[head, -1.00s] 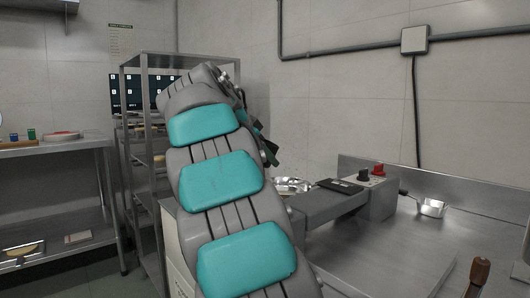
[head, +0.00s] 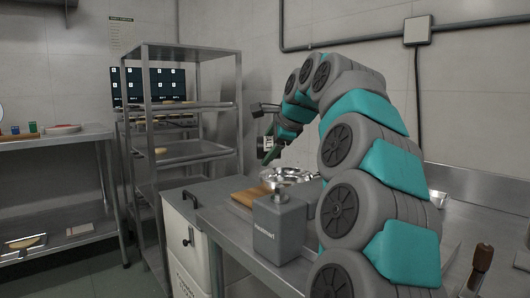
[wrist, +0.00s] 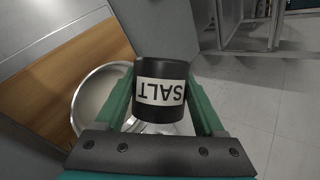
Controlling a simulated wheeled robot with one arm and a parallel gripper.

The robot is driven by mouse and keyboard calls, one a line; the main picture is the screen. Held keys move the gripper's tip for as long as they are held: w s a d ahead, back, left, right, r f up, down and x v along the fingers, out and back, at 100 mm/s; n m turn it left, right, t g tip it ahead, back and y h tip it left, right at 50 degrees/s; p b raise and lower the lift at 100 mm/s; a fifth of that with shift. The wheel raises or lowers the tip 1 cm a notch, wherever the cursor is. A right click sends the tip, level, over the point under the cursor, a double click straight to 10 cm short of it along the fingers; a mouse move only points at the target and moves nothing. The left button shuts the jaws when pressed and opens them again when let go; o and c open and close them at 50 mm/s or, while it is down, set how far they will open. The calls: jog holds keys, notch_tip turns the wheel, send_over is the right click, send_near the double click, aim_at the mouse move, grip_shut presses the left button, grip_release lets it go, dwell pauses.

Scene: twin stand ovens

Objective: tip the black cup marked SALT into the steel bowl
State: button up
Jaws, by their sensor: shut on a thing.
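The black cup (wrist: 161,78) with a white SALT label is between the green fingers of my gripper (wrist: 162,88) in the wrist view. The label reads upside down there. My gripper is shut on the cup. The steel bowl (wrist: 84,98) shows behind and to the left of the cup, partly hidden by it and a finger. In the head view the cup (head: 268,146) is small, at the end of my bent arm, above and slightly left of the steel bowl (head: 289,173). The cup is apart from the bowl. Its contents cannot be seen.
A grey box (head: 280,228) stands on the steel counter in front of the bowl, near a wooden board (head: 247,196). A steel rack (head: 192,106) stands to the left. A side table (head: 50,146) is at far left. The floor between is clear.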

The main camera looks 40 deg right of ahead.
jog(key=m+t+y, duration=0.1)
jog(key=s+d+r+t+y, duration=0.1)
jog(key=shift+r+m+y+p, duration=0.1)
jog(key=shift+m+y+p, duration=0.2)
jog(key=shift+m, duration=0.1)
jog(key=shift+d+m+t, duration=0.2)
jog(key=shift+m+t, duration=0.1)
jog(key=shift+t, duration=0.3)
dwell(0.9)
jog(key=shift+r, duration=0.1)
dwell(0.4)
